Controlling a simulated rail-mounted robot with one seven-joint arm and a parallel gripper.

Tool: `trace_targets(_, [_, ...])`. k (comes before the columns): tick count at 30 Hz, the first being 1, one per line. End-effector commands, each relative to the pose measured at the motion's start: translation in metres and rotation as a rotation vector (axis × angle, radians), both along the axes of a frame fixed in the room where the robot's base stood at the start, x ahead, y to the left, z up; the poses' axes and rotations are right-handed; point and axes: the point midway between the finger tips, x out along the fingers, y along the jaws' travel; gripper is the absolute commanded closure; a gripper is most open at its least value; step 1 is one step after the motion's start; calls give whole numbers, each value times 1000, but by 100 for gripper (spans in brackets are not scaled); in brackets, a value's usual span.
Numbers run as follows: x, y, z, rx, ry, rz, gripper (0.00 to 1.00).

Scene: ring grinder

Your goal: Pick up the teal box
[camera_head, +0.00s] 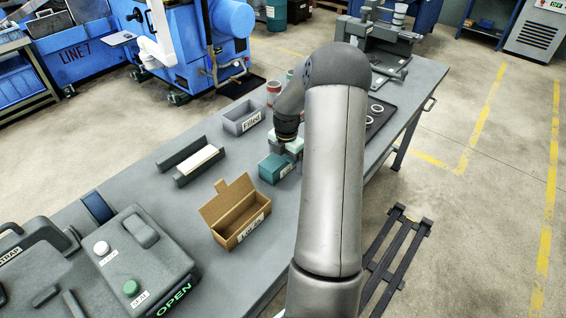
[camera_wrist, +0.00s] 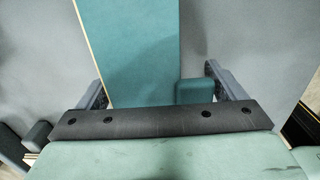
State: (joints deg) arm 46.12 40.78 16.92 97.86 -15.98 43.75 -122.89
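The teal box (camera_head: 271,168) sits on the grey workbench, with a pale label on its right-facing side. In the wrist view its flat teal top (camera_wrist: 145,45) runs down between my fingers, and a small teal block (camera_wrist: 194,91) shows beside it near the right finger. My gripper (camera_head: 284,150) is over the box's far end, partly hidden by my arm in the head view. In the wrist view my gripper (camera_wrist: 165,88) has its fingers spread wide, with a gap at the right finger. I cannot tell whether the left finger touches the box.
A brown open carton (camera_head: 236,214), a grey "Filled" bin (camera_head: 243,118) and a dark holder with a pale bar (camera_head: 190,162) stand nearby on the bench (camera_head: 150,190). A control box with buttons (camera_head: 136,264) is at front left. A dark tray with rings (camera_head: 377,118) lies right of my arm.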

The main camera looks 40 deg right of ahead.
Motion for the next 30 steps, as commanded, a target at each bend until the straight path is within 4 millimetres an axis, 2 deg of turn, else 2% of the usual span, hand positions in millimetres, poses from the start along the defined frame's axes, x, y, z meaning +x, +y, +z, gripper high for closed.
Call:
trace_targets(1, [0,0,0,0,0,0,25])
trace_targets(3, [0,0,0,0,0,0,44])
trace_targets(17, [1,-1,7,-1,-3,-1,44])
trace_targets(24, [1,-1,31,-2,-4,-2,44])
trace_targets(30, [-19,9,57,-3,-4,-2,44])
